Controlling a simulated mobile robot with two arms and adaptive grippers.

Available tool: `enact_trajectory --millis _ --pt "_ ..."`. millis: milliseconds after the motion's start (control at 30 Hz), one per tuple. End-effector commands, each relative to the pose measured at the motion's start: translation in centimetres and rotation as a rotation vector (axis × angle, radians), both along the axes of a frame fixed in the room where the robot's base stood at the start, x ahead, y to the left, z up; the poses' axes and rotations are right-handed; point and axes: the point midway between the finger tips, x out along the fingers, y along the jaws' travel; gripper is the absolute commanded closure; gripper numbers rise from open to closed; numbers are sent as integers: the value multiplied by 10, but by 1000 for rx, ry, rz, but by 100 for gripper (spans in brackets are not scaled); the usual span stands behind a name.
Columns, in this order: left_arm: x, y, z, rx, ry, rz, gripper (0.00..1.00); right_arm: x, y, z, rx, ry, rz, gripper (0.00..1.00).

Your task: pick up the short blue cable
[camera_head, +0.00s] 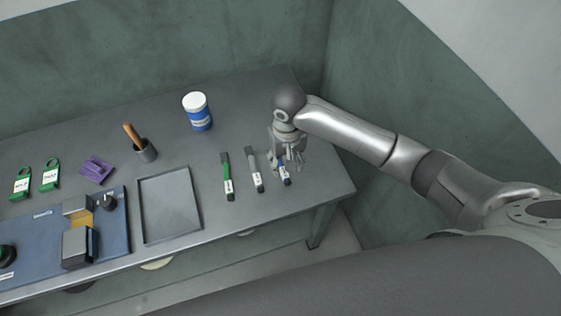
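The short blue cable (286,181) lies on the grey table near its right end, with a white label on it. Its far part is hidden under my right gripper. My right gripper (288,161) points down over the far part of the blue cable, its fingers spread apart. I cannot tell whether the fingers touch the cable. My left gripper is not in view.
A grey cable (254,166) and a green cable (226,173) lie just left of the blue one. An empty grey tray (143,214) is further left. A blue-and-white jar (198,113) stands behind, and a cup with a wooden-handled tool (146,152) is left of it.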

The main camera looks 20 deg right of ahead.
Motion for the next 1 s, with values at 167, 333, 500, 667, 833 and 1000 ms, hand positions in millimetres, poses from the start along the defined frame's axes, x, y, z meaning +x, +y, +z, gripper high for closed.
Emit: enact_trajectory --millis 167,333,500,667,833,1000 --pt "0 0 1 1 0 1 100 0 0 -24 1 1 0 55" --pt "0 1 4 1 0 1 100 0 -1 -35 -1 1 1 55" --pt "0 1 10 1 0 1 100 0 -3 -61 -1 2 0 55" --pt "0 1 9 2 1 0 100 1 -2 -78 1 -1 2 55" --pt "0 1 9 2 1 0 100 1 -3 -81 1 -2 3 55" --pt "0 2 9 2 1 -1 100 1 -3 -81 1 -2 2 66"
